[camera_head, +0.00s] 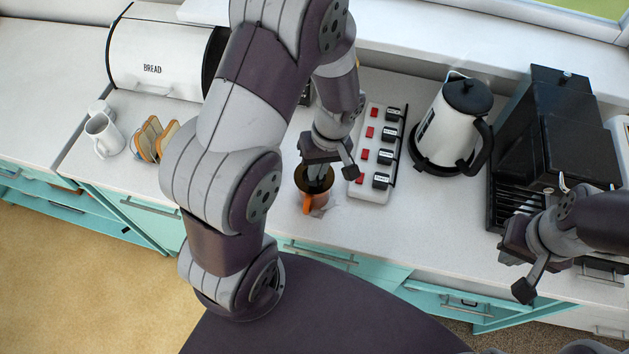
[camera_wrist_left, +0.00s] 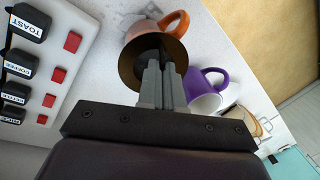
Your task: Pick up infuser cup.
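The cup with an orange handle and a dark brown round inside (camera_head: 304,203) stands near the counter's front edge in the head view; I take it for the infuser cup. In the left wrist view its dark round opening (camera_wrist_left: 128,67) and orange handle show. My left gripper (camera_head: 319,180) points down into the cup's opening. In the left wrist view its fingers (camera_wrist_left: 163,62) are close together over the dark inside. Whether they pinch anything is hidden. My right gripper (camera_head: 520,262) is open and empty at the right, by the counter's front.
A purple mug (camera_wrist_left: 208,88) stands beside the cup. Right of the cup are a labelled switch strip (camera_head: 370,150), a kettle (camera_head: 452,125) and a black coffee machine (camera_head: 550,130). A toast rack (camera_head: 152,140), white mug (camera_head: 103,135) and bread bin (camera_head: 155,55) are left.

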